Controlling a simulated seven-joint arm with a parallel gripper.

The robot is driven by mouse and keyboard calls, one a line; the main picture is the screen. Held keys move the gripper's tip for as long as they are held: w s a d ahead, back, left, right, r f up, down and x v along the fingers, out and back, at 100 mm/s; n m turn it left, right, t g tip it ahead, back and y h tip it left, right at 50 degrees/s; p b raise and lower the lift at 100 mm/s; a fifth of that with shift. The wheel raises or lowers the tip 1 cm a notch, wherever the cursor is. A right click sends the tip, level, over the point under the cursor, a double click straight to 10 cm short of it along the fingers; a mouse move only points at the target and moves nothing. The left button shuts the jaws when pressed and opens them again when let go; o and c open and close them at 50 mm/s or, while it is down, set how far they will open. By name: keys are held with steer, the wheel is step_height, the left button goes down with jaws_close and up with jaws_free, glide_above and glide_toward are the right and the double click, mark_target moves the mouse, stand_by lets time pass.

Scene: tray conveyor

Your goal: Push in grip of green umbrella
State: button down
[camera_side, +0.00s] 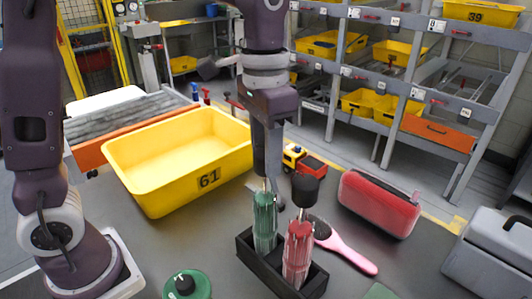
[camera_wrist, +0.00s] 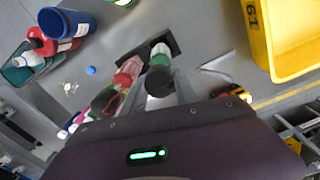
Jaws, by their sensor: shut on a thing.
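The green umbrella (camera_side: 264,222) stands folded and upright in a black stand (camera_side: 262,268), with a short length of thin shaft showing above its canopy. My gripper (camera_side: 266,168) is straight above it, pointing down and shut on its grip, which is mostly hidden in the side view. In the wrist view the dark round grip (camera_wrist: 160,82) shows between the fingers, with the green canopy (camera_wrist: 160,56) beyond it. A red umbrella (camera_side: 298,255) with a black grip (camera_side: 304,190) stands beside it in the same stand, close to my gripper.
A yellow bin (camera_side: 165,196) marked 61 stands left of the stand. A pink hairbrush (camera_side: 345,250), a red case (camera_side: 380,204) and a toy truck (camera_side: 303,160) lie to the right and behind. A green round object (camera_side: 188,286) is at front left; a grey toolbox (camera_side: 490,255) is far right.

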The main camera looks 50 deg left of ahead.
steer(key=shift+f, duration=1.6)
steer(key=c, duration=0.9)
jaws_free()
steer(key=shift+r, duration=0.1)
